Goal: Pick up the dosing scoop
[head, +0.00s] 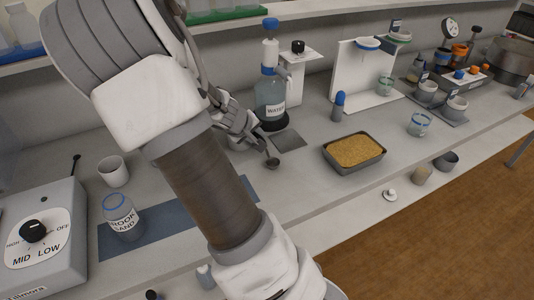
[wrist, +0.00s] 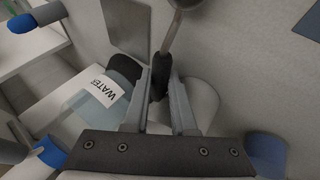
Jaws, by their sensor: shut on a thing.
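The dosing scoop shows in the head view as a small dark grey bowl (head: 272,163) just past the fingertips of my gripper (head: 257,142). In the wrist view my gripper (wrist: 160,88) is shut on the scoop's black handle (wrist: 161,72). The scoop's grey stem runs up from there to its bowl, cut off at the top edge. The rest of the handle is hidden between the fingers. I cannot tell how far the scoop is above the bench.
A water bottle (head: 270,98) stands close behind my gripper, beside a grey square plate (head: 288,140). A tray of sand-coloured grains (head: 355,151) is to the right. A blue-capped bottle (head: 338,107) stands behind it. A white cup (head: 113,171) and labelled jar (head: 123,217) are left.

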